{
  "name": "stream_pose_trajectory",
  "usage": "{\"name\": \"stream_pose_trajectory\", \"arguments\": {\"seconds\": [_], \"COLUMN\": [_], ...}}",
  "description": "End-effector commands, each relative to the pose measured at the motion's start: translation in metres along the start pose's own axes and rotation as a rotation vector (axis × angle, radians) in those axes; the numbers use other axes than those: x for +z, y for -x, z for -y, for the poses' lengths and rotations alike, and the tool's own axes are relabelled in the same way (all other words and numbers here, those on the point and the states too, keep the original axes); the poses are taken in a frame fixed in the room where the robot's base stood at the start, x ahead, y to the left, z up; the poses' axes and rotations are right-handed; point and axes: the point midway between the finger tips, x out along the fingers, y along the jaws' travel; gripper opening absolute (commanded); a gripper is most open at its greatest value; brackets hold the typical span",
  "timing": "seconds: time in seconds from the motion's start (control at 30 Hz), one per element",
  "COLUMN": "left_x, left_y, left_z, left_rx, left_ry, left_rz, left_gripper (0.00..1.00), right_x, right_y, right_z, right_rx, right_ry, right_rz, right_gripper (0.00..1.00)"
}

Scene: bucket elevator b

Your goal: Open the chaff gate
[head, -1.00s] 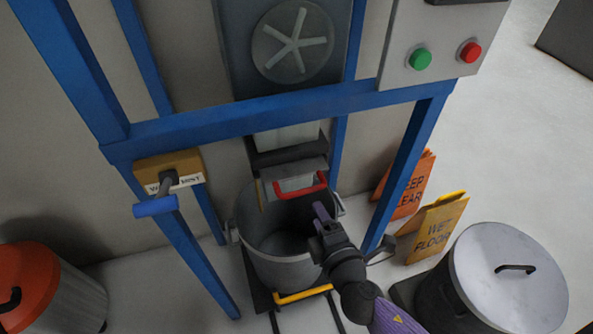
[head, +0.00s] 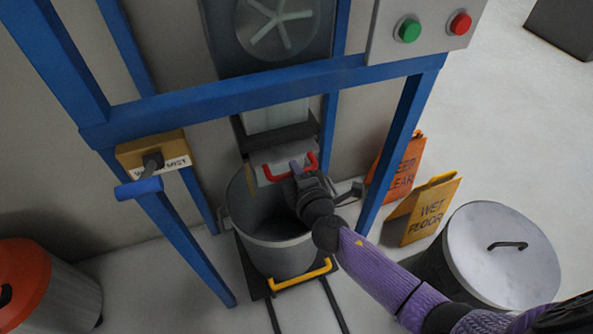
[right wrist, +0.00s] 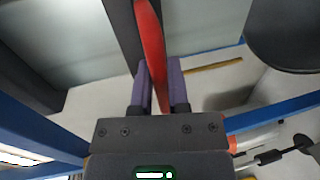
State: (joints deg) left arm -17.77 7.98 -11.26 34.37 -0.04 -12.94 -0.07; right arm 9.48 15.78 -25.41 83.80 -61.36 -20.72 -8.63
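The chaff gate (head: 271,157) is a grey block with a red U-shaped handle (head: 271,176), beneath the dark collar of the chute above a grey bucket. My right gripper (head: 298,172) reaches the handle from the front right. In the right wrist view the red handle (right wrist: 152,45) runs between my two purple fingers (right wrist: 160,85), which are close together with almost no gap beside it. The gripper hides part of the handle in the head view. My left gripper is not in view.
The grey bucket (head: 270,252) stands below the gate, with a yellow bar (head: 299,277) in front. Blue posts frame both sides. A blue-handled lever (head: 139,187) is at left; a lidded bin (head: 500,265) and wet floor sign (head: 430,212) stand at right.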

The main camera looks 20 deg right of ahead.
Motion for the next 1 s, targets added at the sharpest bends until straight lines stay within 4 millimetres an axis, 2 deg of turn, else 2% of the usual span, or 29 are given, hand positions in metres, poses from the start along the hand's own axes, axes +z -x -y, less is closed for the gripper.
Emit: {"name": "stream_pose_trajectory", "arguments": {"seconds": [0.63,1.0], "left_x": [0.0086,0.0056], "left_y": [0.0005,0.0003], "left_z": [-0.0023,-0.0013], "left_rx": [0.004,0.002], "left_ry": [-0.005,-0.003], "left_rz": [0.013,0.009], "left_gripper": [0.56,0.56], "right_x": [0.0001,0.0], "right_y": [0.0004,0.0005], "right_z": [0.0013,0.0017], "right_rx": [-0.003,-0.003], "right_ry": [0.0,0.0], "right_rz": [0.0,0.0], "right_gripper": [0.0,0.0]}}
